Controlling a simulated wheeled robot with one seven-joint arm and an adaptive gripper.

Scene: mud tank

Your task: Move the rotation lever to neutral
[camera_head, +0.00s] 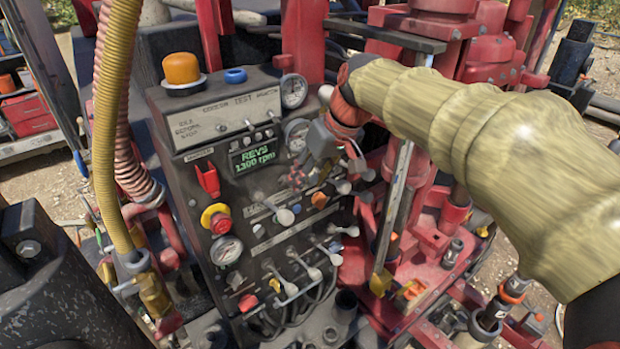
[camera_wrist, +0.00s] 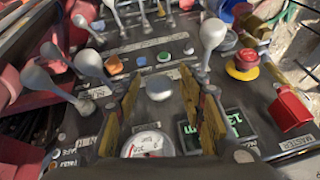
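The control panel (camera_head: 235,165) carries several levers with pale grey knobs. I cannot tell from the labels which one is the rotation lever. In the wrist view, one long lever (camera_wrist: 213,34) stands just beyond the right fingertip, and several others (camera_wrist: 38,82) stand to the left. My gripper (camera_head: 298,172) is over the upper right of the panel. In the wrist view my gripper (camera_wrist: 161,86) shows its two yellow-padded fingers apart. A round grey knob (camera_wrist: 160,88) shows between the fingertips; I cannot tell if they touch it. The fingers hold no lever.
A green display (camera_head: 252,158) reads REVS 1300 rpm. A red emergency button on a yellow collar (camera_head: 216,218) and a red switch cover (camera_head: 208,178) are at the panel's left. Gauges (camera_head: 293,91) are at the top right. A lower row of levers (camera_head: 318,272) and red machinery (camera_head: 430,230) crowd the area.

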